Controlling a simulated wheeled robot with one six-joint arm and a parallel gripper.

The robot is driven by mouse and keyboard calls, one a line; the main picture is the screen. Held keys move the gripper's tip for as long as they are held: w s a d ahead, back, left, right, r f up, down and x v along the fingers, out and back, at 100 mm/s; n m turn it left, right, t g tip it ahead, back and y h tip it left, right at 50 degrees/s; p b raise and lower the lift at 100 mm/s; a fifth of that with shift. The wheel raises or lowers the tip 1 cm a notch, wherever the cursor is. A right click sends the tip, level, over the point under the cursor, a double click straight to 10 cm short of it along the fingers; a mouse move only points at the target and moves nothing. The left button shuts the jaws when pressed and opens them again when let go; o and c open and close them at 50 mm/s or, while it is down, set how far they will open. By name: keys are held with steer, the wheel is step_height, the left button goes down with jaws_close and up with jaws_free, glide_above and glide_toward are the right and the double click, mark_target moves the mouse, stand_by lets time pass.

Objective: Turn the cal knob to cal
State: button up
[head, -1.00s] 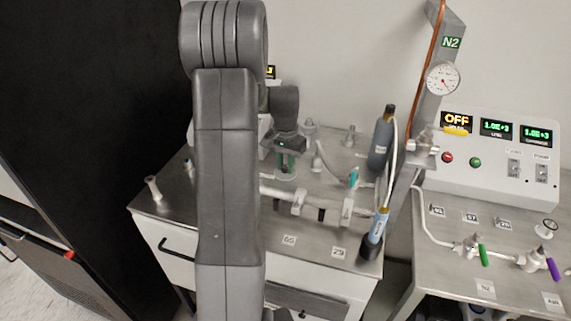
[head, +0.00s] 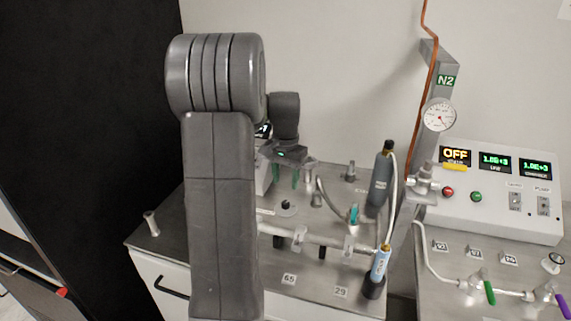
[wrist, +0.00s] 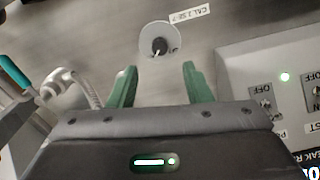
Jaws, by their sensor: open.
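The cal knob (wrist: 159,46) is a small black knob on a pale round disc, beside a label starting with "CAL" (wrist: 189,16) in the wrist view. In the head view the knob (head: 287,205) stands on the metal bench top, right of my arm. My gripper (wrist: 157,72) is open and empty, its two green fingers apart, with the knob beyond the fingertips and roughly centred between them. In the head view my gripper (head: 295,182) hangs above the knob, clear of it. The knob's exact pointing direction is too small to read.
A glass-like tube (head: 315,242) runs across the bench in front of the knob. A dark cylinder (head: 380,182) and a valve with a teal handle (head: 353,214) stand to the right. A switch panel (wrist: 265,100) sits near my gripper in the wrist view.

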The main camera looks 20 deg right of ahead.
step_height(320, 180, up, 6)
glide_above(286, 202)
steer(key=shift+a+f, duration=0.1)
steer(key=shift+f, duration=0.05)
steer(key=shift+f, duration=0.1)
stand_by(0.3)
step_height(286, 202, down, 14)
steer(key=shift+r, duration=0.15)
stand_by(0.4)
steer(key=shift+r, duration=0.1)
